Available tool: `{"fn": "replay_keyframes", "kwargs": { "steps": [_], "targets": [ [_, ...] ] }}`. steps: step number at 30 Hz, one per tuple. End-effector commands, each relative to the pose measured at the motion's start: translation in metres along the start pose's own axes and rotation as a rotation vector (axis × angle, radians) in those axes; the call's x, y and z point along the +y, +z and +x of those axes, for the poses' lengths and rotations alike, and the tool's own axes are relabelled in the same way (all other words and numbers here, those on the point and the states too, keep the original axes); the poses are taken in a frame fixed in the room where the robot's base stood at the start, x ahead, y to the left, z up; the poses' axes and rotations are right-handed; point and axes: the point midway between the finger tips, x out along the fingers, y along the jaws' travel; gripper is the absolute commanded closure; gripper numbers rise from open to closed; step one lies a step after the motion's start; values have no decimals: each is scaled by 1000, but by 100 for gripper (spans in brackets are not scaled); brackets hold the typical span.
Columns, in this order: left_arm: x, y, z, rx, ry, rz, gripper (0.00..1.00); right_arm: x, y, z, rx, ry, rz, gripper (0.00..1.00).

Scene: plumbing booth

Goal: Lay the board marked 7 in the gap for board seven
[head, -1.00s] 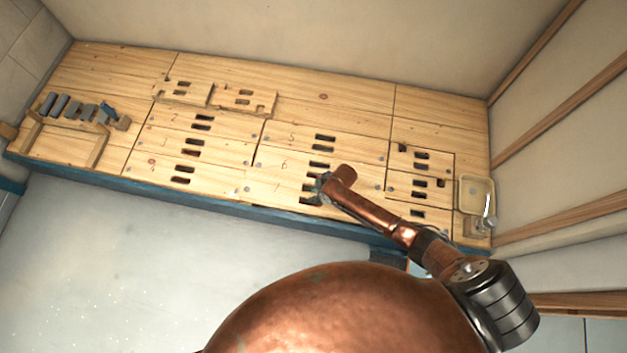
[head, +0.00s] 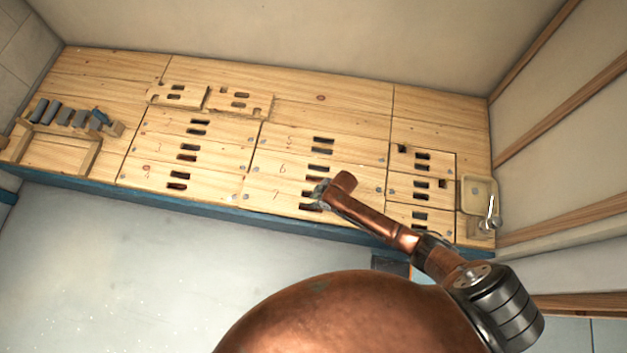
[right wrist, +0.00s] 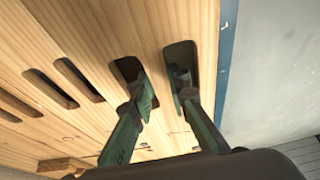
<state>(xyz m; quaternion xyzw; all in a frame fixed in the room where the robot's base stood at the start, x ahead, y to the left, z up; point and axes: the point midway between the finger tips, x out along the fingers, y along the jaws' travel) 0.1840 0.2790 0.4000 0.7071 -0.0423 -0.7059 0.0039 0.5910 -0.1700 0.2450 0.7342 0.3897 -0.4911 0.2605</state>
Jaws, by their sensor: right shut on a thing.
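The board marked 7 (head: 262,196) is a pale wood panel in the front row, just in front of the board marked 6 (head: 268,165). It looks level with its neighbours and lies in the gap between them and the blue front edge. My right gripper (head: 318,194) is at its two slots. In the right wrist view the green fingers (right wrist: 162,100) reach into both slots and are shut on the wood bar between them. My arm hides part of the board's right side, so I cannot tell whether that side is fully flush. My left gripper is not in view.
Boards with slots cover the counter to the left (head: 150,172) and right (head: 405,188). Two notched boards (head: 240,105) lie on top at the back. A wooden rack with grey blocks (head: 50,143) stands at far left, a small basin (head: 478,190) at far right.

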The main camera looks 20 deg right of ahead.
Motion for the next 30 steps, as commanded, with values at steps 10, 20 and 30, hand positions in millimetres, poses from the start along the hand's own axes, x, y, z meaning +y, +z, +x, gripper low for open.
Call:
{"fn": "replay_keyframes", "kwargs": {
  "steps": [10, 20, 30],
  "targets": [
    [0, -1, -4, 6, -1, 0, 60, 1, -2, -2, 4, 3, -1, 100],
    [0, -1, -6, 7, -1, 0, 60, 1, -2, -3, 4, 3, -1, 100],
    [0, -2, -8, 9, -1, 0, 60, 1, -1, -2, 3, 3, 0, 100]
  ]
}}
